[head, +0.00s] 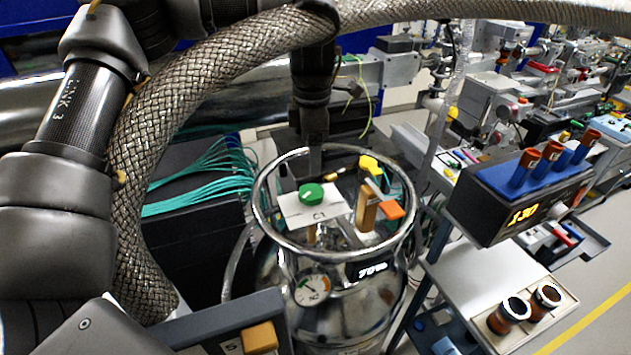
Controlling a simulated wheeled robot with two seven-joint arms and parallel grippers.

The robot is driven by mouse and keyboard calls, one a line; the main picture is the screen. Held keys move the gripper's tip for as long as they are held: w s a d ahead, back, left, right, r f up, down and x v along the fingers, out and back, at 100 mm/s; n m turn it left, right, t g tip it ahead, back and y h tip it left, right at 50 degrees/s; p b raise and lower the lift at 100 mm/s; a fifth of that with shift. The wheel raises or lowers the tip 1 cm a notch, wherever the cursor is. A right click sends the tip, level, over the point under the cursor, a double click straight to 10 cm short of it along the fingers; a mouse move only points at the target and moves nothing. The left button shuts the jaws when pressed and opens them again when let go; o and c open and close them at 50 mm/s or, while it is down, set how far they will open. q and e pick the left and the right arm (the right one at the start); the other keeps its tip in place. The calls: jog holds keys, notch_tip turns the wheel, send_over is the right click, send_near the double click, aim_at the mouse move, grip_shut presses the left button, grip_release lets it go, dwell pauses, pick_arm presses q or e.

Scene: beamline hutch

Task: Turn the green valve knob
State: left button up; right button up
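The green valve knob (311,193) is round with a small white mark on top. It sits on a white plate labelled C1, inside the metal ring on top of a shiny steel dewar (345,318). My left gripper (315,160) points down just behind the knob in the head view. Its narrow grey end is close to the knob, and no contact shows. I cannot make out two separate fingers, so its opening is unclear. My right gripper is not in view.
A thick braided hose (200,85) arches across the left and top. Beside the knob are an orange handle (390,208) and a yellow part (370,165). The dewar's ring (262,205) surrounds them. A display box (515,205) with vials and a white shelf stand right.

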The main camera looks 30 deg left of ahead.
aim_at(311, 191)
pick_arm(q)
jog(key=shift+s+a+f+p, duration=0.1)
jog(key=shift+s+f+p, duration=0.45)
jog(key=shift+f, duration=0.5)
jog(key=f, duration=0.2)
jog(key=f+p, duration=0.1)
jog(key=f, duration=0.1)
jog(key=w+f+p, duration=0.1)
jog(key=f, duration=0.1)
jog(key=shift+a+f, duration=0.15)
jog(key=shift+s+f, duration=0.2)
jog(key=shift+f, duration=0.65)
jog(key=shift+c, duration=1.4)
jog(key=c, duration=0.7)
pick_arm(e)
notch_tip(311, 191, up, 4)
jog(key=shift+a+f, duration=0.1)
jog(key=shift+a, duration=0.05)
